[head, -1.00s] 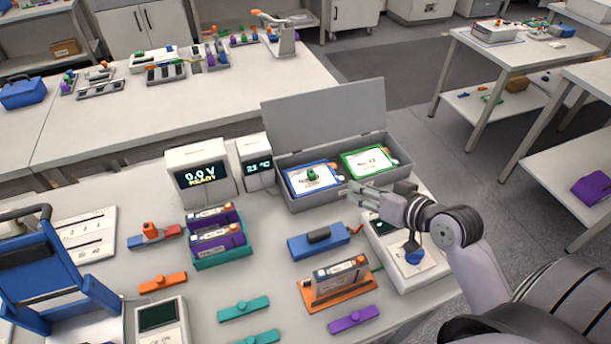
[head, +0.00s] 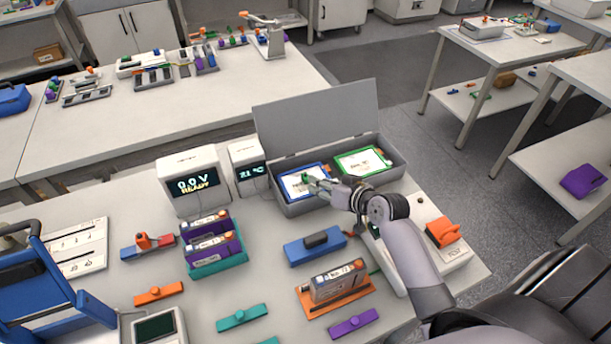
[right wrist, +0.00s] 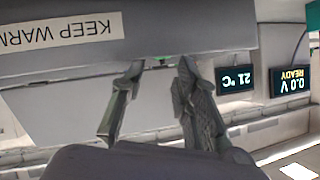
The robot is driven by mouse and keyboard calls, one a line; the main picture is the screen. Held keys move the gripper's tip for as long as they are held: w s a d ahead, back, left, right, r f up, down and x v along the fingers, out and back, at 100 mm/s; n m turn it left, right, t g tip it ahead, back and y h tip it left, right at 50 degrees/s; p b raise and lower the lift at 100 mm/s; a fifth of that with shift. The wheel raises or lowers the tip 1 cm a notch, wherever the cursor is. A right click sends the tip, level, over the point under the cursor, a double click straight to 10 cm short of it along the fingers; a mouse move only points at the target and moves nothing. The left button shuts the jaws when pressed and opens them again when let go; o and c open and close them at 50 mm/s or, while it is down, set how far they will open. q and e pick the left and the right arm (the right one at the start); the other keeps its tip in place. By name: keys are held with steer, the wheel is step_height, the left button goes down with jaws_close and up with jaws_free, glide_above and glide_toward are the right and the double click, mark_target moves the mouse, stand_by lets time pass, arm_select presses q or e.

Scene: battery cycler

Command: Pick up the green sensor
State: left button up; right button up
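The green sensor (head: 305,178) is a small green piece on the blue-edged card in the left half of the open grey box. My right gripper (head: 315,184) reaches over the box's front wall from the right, with its fingertips right at the sensor. In the right wrist view the fingers (right wrist: 160,68) stand apart. A sliver of green (right wrist: 166,57) shows between and beyond their tips, mostly hidden by the box wall. I cannot tell whether the fingers touch the sensor. My left gripper is not in view.
The grey box (head: 290,209) has its lid (head: 315,115) raised behind and a green-edged card (head: 362,162) on its right. Left of it stand a temperature display (head: 248,168) and a voltage display (head: 192,183). A blue block (head: 315,246) lies in front.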

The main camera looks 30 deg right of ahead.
mark_target(306, 178)
steer(key=shift+w+a+f, duration=0.1)
steer(key=shift+w+a, duration=0.05)
steer(key=shift+w, duration=0.25)
steer(key=p+x, duration=0.1)
steer(key=x, duration=0.3)
steer(key=shift+w+a+f+p, duration=0.1)
steer(key=shift+f+p, duration=0.05)
steer(key=shift+p, duration=0.2)
steer(key=shift+f, duration=0.1)
steer(key=shift+c, duration=0.2)
